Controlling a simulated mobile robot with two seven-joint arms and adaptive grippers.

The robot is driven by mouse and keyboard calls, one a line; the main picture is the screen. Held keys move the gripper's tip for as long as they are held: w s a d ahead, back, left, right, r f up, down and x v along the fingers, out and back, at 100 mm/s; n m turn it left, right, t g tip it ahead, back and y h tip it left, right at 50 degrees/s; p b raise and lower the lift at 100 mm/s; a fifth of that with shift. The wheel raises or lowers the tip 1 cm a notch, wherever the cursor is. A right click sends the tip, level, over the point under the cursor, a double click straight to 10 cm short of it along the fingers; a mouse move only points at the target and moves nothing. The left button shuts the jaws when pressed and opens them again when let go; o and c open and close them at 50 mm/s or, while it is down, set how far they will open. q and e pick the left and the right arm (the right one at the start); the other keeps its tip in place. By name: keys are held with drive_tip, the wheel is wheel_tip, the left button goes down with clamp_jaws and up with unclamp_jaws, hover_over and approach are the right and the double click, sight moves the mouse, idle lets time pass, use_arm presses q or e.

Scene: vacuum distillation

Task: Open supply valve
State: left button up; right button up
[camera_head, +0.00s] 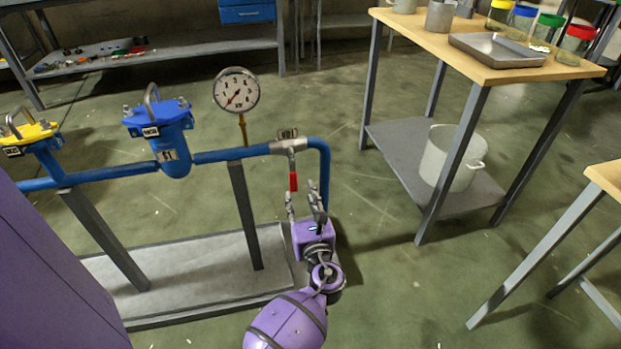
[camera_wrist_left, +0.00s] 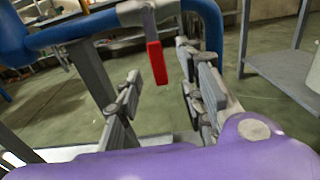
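The supply valve (camera_head: 287,146) sits on the blue pipe near its right bend, with a tag on top. Its red-gripped handle (camera_head: 293,181) hangs straight down from the valve body. My left gripper (camera_head: 304,205) is just below the handle, fingers pointing up toward it. In the left wrist view the left gripper (camera_wrist_left: 160,95) is open, and the red handle (camera_wrist_left: 157,62) hangs between and beyond the two fingers. I see no contact between the fingers and the handle. My right gripper is in neither view.
The blue pipe (camera_head: 105,173) carries a blue filter (camera_head: 173,145), a yellow-topped filter (camera_head: 33,138) and a pressure gauge (camera_head: 236,90) over a grey base (camera_head: 195,265). A wooden-topped table (camera_head: 480,65) with a white bucket (camera_head: 450,158) on its shelf stands right. Floor between is clear.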

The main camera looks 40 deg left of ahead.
sight(294, 181)
use_arm(q)
drive_tip(key=b+x, duration=0.1)
drive_tip(key=x, duration=0.5)
drive_tip(key=shift+a, duration=0.45)
drive_tip(key=shift+w+a+b, duration=0.3)
drive_tip(key=shift+w+a, duration=0.1)
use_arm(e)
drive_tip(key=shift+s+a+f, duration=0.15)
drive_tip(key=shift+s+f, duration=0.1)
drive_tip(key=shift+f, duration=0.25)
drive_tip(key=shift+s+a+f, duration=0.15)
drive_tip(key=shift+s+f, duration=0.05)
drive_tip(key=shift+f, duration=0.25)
use_arm(q)
clamp_jaws()
